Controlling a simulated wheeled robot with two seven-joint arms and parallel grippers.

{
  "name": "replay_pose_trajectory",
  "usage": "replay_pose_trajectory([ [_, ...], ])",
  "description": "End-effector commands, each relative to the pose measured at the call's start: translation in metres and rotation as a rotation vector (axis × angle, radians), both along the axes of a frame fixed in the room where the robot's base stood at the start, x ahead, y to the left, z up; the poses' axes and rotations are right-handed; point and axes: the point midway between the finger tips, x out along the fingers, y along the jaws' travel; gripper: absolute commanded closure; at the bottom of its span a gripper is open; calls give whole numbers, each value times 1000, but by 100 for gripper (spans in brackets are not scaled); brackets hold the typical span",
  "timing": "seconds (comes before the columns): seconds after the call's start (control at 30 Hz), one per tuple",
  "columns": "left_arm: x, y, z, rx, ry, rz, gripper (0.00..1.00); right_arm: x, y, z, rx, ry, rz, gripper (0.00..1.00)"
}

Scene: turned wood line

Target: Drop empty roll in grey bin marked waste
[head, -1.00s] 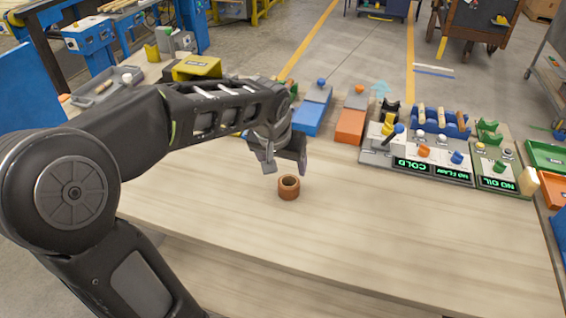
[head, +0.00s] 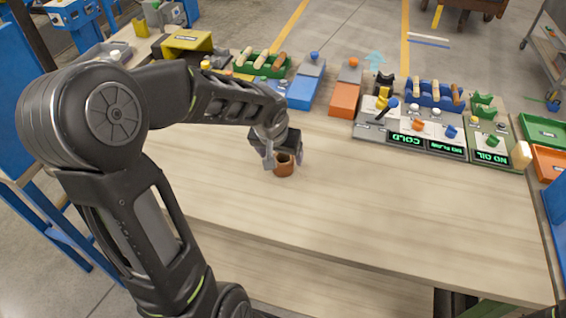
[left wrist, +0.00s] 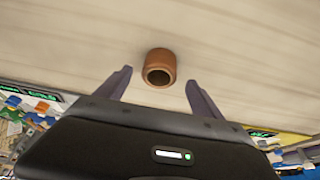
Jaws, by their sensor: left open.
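The empty roll (head: 284,167) is a short brown tube with a dark hollow, upright on the wooden table in the head view. It also shows in the left wrist view (left wrist: 160,63), just beyond and between the fingertips. My left gripper (head: 283,163) is open above the roll, with its fingers on either side of it. In the left wrist view its two fingers (left wrist: 157,82) are spread with clear gaps to the roll. No grey bin marked waste can be made out. My right gripper is not in view.
The wooden table (head: 400,210) is clear to the right and in front. Along its back edge stand a grey panel reading COLD and NO FLAW (head: 415,135), a NO OIL panel (head: 492,156), orange and blue blocks, and racks of wooden pieces. Green and orange trays (head: 545,131) lie at the right.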

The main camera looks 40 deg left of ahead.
Motion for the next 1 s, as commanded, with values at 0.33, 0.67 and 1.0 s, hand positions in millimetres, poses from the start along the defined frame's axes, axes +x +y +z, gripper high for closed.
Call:
replay_pose_trajectory([
  [0.33, 3, 1, -6, 0, 2, -1, 23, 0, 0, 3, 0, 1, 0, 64],
  [0.67, 19, 6, -46, -1, 2, 0, 23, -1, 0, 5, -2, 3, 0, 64],
  [1.0, 20, 6, -47, 0, -1, 0, 23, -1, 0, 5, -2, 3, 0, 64],
])
